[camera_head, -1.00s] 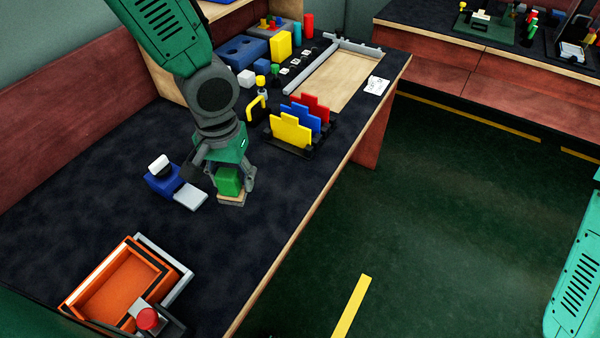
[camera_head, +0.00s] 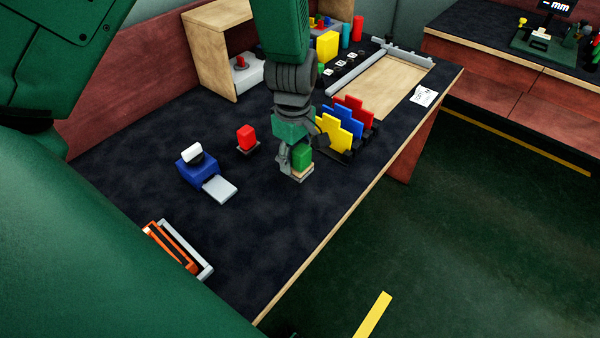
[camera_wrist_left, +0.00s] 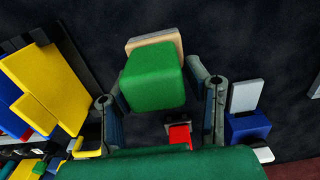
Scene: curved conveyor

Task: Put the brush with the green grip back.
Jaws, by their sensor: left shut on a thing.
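The brush with the green grip (camera_head: 303,156) is a green block on a pale wooden base. It is held between the fingers of my left gripper (camera_head: 297,167), just left of the stepped rack. I cannot tell whether its base touches the table. In the left wrist view the green grip (camera_wrist_left: 152,78) sits between the two fingers, with the pale base (camera_wrist_left: 152,39) showing beyond it. A similar block with a red grip (camera_head: 247,137) stands on the table to the left of the gripper; it also shows in the left wrist view (camera_wrist_left: 179,134). My right gripper is out of view.
A stepped rack with yellow, blue and red plates (camera_head: 334,135) stands close right of the gripper. The table's front edge (camera_head: 330,227) is near; dark tabletop between is clear.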

